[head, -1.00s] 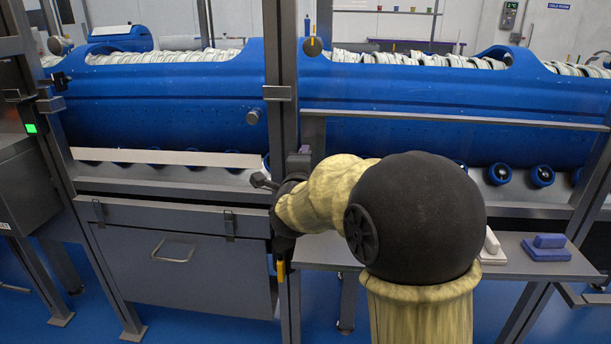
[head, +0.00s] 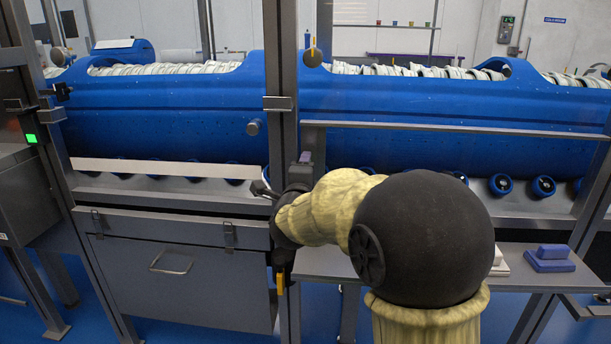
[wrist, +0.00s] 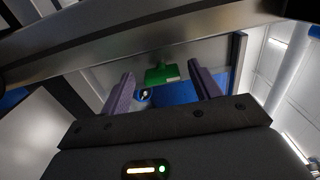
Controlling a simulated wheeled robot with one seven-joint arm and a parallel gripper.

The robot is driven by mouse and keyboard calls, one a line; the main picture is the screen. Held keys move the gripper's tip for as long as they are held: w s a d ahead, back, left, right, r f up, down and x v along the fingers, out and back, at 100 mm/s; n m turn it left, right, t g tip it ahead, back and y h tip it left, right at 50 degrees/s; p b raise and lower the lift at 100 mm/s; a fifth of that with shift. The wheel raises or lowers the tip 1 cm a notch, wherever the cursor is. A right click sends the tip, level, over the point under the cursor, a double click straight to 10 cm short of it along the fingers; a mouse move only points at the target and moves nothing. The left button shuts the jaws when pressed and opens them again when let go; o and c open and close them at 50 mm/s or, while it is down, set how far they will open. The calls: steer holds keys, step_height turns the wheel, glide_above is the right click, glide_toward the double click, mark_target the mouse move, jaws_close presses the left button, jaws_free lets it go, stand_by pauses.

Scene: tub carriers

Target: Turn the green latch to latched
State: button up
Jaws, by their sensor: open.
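The green latch (wrist: 162,73) shows in the wrist view, ahead of my gripper, with a broad green body below a narrower upper part. It appears between the two purple-grey fingers (wrist: 163,86), which stand apart with nothing between them. The latch looks farther off than the fingertips, and I see no contact. In the head view my gripper (head: 304,158) is beside the steel upright, mostly hidden by my own arm, with only a purplish fingertip showing. The latch cannot be made out in the head view.
A steel bar (wrist: 150,38) crosses the wrist view close above the fingers. In the head view, a steel upright (head: 282,75) stands before the blue tub carriers (head: 170,125). A cabinet door with a handle (head: 170,263) is lower left. A blue block (head: 550,262) lies on the right shelf.

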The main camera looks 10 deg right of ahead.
steer(key=p+v, duration=0.2)
steer(key=v, duration=1.5)
steer(key=shift+s+p, duration=0.2)
steer(key=shift+p, duration=0.15)
steer(key=shift+w, duration=0.1)
